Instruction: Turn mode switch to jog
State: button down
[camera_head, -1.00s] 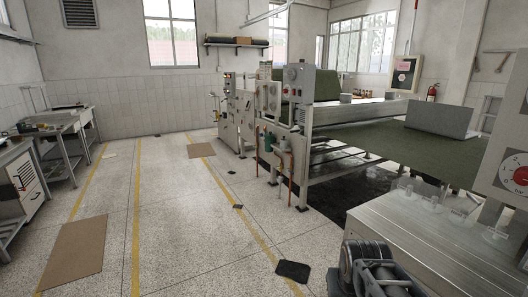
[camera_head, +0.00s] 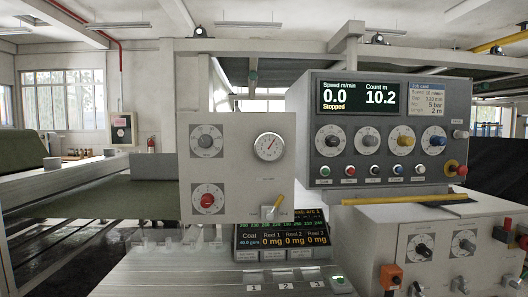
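The dark control panel (camera_head: 440,130) stands at the right of centre. The panel's display (camera_head: 358,96) reads speed 0.0, "Stopped", count 10.2. The grey panel to the left has a grey knob (camera_head: 206,141) and a red knob (camera_head: 207,200). My gripper is not in view.
Small push buttons (camera_head: 374,170) sit below the knobs, and a red mushroom button (camera_head: 461,170) at the panel's right edge. A gauge (camera_head: 269,147) and a yellow-tipped lever (camera_head: 275,207) are on the left panel. A lower box (camera_head: 440,245) with more knobs juts out in front.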

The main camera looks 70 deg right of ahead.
aim_at(368, 140)
jog(key=z, duration=2.55)
